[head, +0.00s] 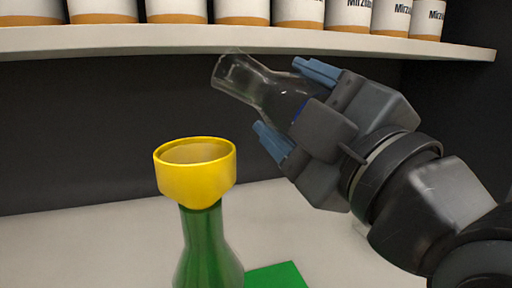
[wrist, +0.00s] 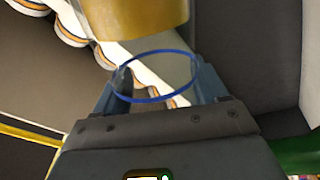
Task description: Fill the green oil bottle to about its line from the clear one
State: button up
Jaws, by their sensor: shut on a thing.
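My gripper (head: 292,104) is shut on the clear bottle (head: 244,80), with one blue finger on each side of it. The bottle is tilted, its mouth toward the upper left, above the funnel and a little to its right. I see no stream from its mouth and cannot tell its oil level. A yellow funnel (head: 196,182) sits upright on the neck of the green oil bottle (head: 208,250). The green bottle's lower part is cut off, and I cannot make out its line or level. In the wrist view, a blue ring (wrist: 154,98) shows on the clear bottle between the fingers.
A green square (head: 277,276) lies on the pale counter (head: 80,240), right of the green bottle. A shelf (head: 200,38) with several white and orange cans (head: 240,10) runs above, close over the clear bottle. The counter at left looks clear.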

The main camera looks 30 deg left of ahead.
jog(key=shift+w+r+n+g+y+b, duration=0.1)
jog(key=shift+r+n+g+y+b, duration=0.15)
jog(key=shift+n, duration=0.35)
jog(key=shift+r+n+g+y+b, duration=0.15)
jog(key=shift+r+n+b, duration=0.15)
jog(key=shift+n, duration=0.3)
dwell(1.5)
jog(key=shift+s+a+r+n+b, duration=0.1)
jog(key=shift+s+r+n+b, duration=0.25)
jog(key=shift+n+b, duration=0.3)
dwell(0.9)
jog(key=shift+r, duration=0.1)
